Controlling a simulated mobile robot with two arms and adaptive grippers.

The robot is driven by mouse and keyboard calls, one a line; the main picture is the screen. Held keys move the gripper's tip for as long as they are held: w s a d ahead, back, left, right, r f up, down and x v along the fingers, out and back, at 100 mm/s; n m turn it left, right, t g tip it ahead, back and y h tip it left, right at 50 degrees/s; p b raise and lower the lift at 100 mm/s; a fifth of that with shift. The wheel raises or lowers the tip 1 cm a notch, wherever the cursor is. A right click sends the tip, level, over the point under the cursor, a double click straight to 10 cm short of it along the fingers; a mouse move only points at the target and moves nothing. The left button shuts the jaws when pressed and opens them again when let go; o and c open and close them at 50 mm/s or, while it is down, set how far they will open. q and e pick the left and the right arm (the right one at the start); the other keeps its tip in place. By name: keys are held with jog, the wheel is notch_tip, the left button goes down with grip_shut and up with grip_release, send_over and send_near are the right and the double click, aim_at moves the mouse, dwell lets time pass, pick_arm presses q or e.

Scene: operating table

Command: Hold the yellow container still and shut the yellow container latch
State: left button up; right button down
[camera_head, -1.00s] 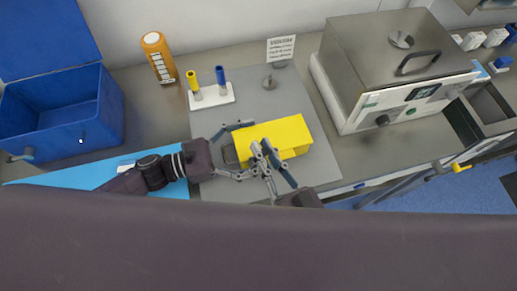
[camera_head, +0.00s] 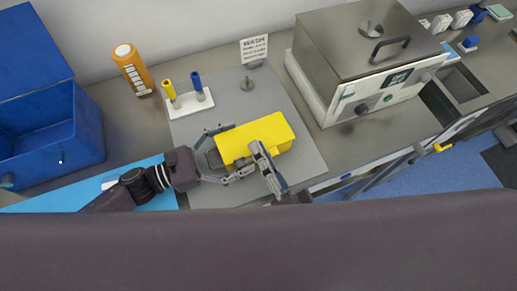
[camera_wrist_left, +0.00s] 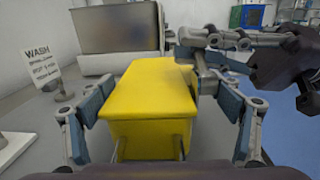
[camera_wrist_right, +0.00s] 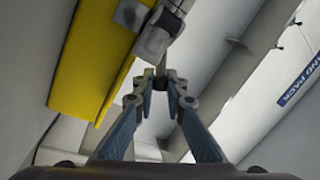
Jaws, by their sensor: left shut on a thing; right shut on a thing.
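The yellow container (camera_head: 280,130) sits on the grey mat with its lid down. My left gripper (camera_head: 238,149) is shut on its left end, one finger along each side. The left wrist view shows the container (camera_wrist_left: 150,100) between the two spread fingers. My right gripper (camera_head: 258,150) is at the container's front side. In the right wrist view its fingertips (camera_wrist_right: 161,80) are together on a small grey metal part, the latch (camera_wrist_right: 157,38), beside the yellow wall (camera_wrist_right: 95,55). The fingertips partly hide the latch, and I cannot tell its exact angle.
The grey mat (camera_head: 215,112) carries a white rack (camera_head: 190,103) with yellow and blue tubes. An orange bottle (camera_head: 133,70) and a blue bin (camera_head: 45,130) stand left. A steel machine (camera_head: 350,50) stands at the right. A WASH sign (camera_head: 254,48) is behind.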

jog(key=shift+d+f, duration=0.15)
jog(key=shift+f, duration=0.05)
dwell(0.3)
jog(key=c, duration=2)
grip_release()
jog(key=shift+o, duration=0.2)
jog(key=v, duration=1.2)
jog(key=shift+r, duration=0.1)
